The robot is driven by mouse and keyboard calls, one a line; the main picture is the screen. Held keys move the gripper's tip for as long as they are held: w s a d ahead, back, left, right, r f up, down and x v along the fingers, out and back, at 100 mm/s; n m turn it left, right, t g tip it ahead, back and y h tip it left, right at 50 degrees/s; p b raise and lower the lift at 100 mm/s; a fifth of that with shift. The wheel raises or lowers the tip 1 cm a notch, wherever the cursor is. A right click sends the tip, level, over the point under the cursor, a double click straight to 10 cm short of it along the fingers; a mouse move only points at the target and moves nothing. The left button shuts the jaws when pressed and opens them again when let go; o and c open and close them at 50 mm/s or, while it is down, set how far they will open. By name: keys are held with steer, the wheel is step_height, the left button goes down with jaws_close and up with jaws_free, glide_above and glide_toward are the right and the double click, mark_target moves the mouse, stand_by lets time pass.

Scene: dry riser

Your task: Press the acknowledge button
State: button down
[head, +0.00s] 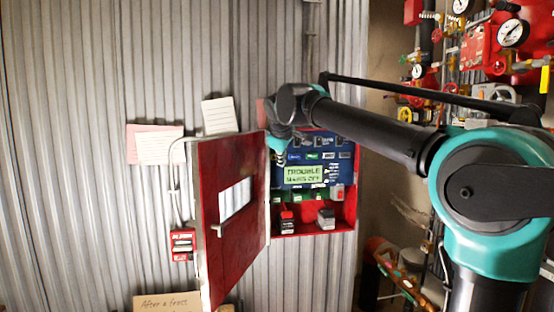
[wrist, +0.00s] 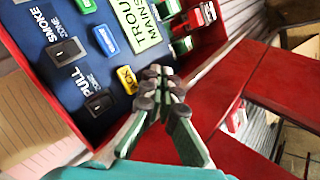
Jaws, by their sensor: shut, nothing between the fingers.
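The alarm panel (head: 320,160) is a blue face in a red cabinet, with a green display (head: 303,175) reading TROUBLE, MAINS OFF. In the wrist view, a yellow piece (wrist: 127,79) with dark lettering, hard to read, sits on the blue face; I cannot tell for sure whether it is the acknowledge button. A blue piece (wrist: 106,40) lies farther up. My gripper (wrist: 162,80) is shut and empty, its fingertips just right of the yellow piece in the picture. Contact cannot be told. In the head view my gripper (head: 278,150) is at the panel's left side, partly hidden by my arm.
The red cabinet door (head: 233,240) stands open to the left, close to my gripper. Black switches marked SMOKE ZONE (wrist: 67,50) and PULL ZONE (wrist: 99,102) are nearby. Pipes and gauges (head: 512,33) fill the right. A red call box (head: 182,244) hangs left of the door.

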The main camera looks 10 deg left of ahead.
steer(key=shift+w+a, duration=0.25)
steer(key=shift+w, duration=0.5)
steer(key=shift+w+a, duration=0.25)
steer(key=shift+w, duration=0.55)
steer(key=shift+w+a, duration=0.25)
steer(key=shift+w, duration=0.5)
steer(key=shift+w, duration=0.1)
steer(key=shift+w+a, duration=0.1)
steer(key=shift+w, duration=0.2)
steer(key=shift+w+a, duration=0.15)
steer(key=shift+w, duration=0.35)
stand_by(0.4)
steer(key=shift+s, duration=0.15)
steer(key=shift+s+d, duration=0.25)
steer(key=shift+s, duration=0.5)
steer(key=shift+s+d, duration=0.25)
steer(key=shift+s, duration=0.55)
steer(key=shift+s+d, duration=0.3)
steer(key=shift+s, duration=0.5)
steer(key=shift+s+d, duration=0.25)
steer(key=shift+s, duration=0.55)
